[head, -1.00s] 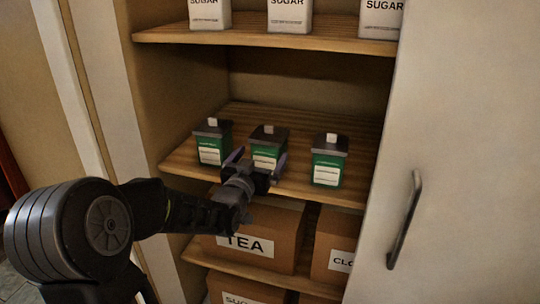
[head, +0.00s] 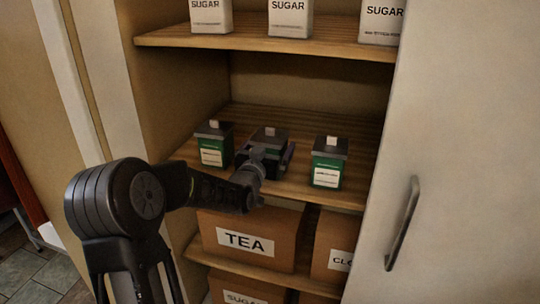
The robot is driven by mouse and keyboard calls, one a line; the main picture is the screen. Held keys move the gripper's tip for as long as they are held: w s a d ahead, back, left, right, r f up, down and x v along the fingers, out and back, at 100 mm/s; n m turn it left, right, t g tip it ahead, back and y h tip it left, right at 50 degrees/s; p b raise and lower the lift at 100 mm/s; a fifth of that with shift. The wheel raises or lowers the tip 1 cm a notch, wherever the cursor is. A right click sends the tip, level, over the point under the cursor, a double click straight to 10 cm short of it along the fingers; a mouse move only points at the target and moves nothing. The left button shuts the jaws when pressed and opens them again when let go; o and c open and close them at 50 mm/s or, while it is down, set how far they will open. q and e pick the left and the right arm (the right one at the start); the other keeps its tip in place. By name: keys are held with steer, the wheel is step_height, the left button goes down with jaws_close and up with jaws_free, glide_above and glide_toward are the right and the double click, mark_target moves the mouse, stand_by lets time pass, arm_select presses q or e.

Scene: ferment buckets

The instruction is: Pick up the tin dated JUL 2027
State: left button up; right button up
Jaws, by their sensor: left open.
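Three green tins with dark lids and white labels stand on the middle shelf: a left tin (head: 213,146), a middle tin (head: 269,134) and a right tin (head: 328,161). The label print is too small to read, so I cannot tell which is dated JUL 2027. My left gripper (head: 271,152) is open at the middle tin, its fingers around or close beside the tin's body. The gripper hides most of that tin and its label; I cannot tell whether the fingers touch it. My right gripper is not in view.
White SUGAR packets (head: 289,18) stand on the shelf above. A TEA box (head: 249,238) and another box (head: 335,245) sit on the shelf below. A white door with a handle (head: 403,222) closes off the right side. Bare shelf lies behind the tins.

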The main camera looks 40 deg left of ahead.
arm_select(q)
steer(key=shift+c, duration=0.3)
steer(key=c, duration=1.6)
step_height(320, 180, up, 10)
steer(key=shift+r+b, duration=0.1)
steer(key=shift+b, duration=0.35)
